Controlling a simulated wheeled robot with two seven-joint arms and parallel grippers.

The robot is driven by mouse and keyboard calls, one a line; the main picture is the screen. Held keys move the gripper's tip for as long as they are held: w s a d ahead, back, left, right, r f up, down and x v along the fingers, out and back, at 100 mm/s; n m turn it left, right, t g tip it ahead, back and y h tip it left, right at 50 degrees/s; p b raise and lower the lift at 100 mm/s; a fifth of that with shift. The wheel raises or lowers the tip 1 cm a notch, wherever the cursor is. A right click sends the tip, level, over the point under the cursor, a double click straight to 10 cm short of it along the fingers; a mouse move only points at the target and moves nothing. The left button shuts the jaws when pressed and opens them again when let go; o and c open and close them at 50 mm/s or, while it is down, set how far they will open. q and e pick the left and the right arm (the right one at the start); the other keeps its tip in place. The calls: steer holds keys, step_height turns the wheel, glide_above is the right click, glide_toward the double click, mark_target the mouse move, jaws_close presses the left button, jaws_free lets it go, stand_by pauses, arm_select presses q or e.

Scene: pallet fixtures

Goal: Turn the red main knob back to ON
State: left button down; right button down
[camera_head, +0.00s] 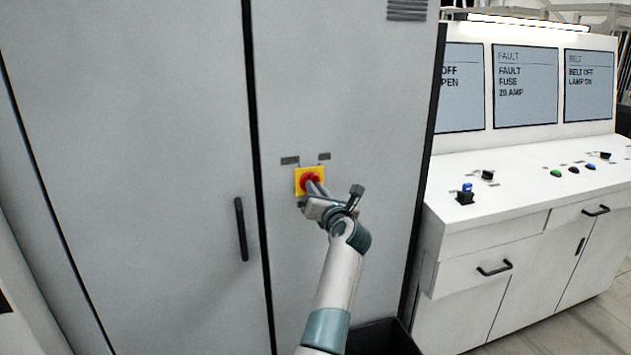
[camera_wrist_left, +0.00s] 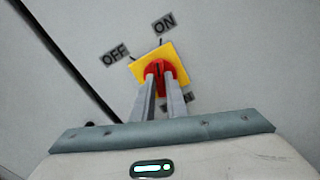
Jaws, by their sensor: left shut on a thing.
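The red main knob (camera_head: 309,178) sits on a yellow square plate (camera_head: 299,173) on the grey cabinet door. In the left wrist view, the red knob (camera_wrist_left: 157,66) shows a short dark mark, close to upright in the picture. The OFF label (camera_wrist_left: 115,54) lies left of the yellow plate (camera_wrist_left: 176,56), and the ON label (camera_wrist_left: 164,22) lies above it. My left gripper (camera_head: 314,185) is shut on the knob, one finger on each side. My right gripper is out of view.
A black door handle (camera_head: 241,229) is left of the knob, beyond a door seam. A white console (camera_head: 520,165) with buttons and screens stands to the right; one screen (camera_head: 525,86) reads FAULT FUSE 20 AMP.

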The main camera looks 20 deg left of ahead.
arm_select(q)
steer(key=shift+m+p, duration=0.75)
steer(key=shift+m, duration=0.15)
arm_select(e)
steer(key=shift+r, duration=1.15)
arm_select(q)
steer(key=c, duration=1.8)
jaws_free()
steer(key=shift+o, duration=0.2)
steer(key=shift+d, duration=0.15)
